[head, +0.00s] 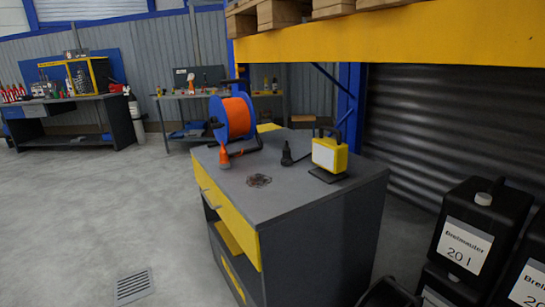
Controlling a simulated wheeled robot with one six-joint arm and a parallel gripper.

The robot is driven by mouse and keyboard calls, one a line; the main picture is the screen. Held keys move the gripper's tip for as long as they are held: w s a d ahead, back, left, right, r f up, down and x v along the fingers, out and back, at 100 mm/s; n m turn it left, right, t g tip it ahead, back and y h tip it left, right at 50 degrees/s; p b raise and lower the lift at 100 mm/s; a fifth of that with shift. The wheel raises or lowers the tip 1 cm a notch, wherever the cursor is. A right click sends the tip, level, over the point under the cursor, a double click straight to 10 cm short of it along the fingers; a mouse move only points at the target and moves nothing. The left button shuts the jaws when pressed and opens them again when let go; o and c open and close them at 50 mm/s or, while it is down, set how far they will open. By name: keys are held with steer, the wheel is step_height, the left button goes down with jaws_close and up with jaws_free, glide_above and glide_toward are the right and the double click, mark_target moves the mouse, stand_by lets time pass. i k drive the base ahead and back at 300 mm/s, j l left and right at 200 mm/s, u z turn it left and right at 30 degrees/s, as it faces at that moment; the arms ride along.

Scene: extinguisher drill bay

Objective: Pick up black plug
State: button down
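A small black plug (287,156) stands on the grey top of a cabinet (225,177), left of a yellow work lamp. A dark part, perhaps its cable or prongs, runs from it toward the lamp; it is too small to tell. My gripper is not in view, so I cannot see whether it holds anything.
On the cabinet also are a cable reel with orange cable (236,118), an orange plug (224,156), a small tangled pile (259,181) and the yellow lamp (330,154). A yellow shelf beam (400,38) spans above. Black canisters (470,235) stand right. Floor at left is clear.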

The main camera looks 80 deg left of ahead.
mark_target(287, 157)
steer(key=u, duration=2.15)
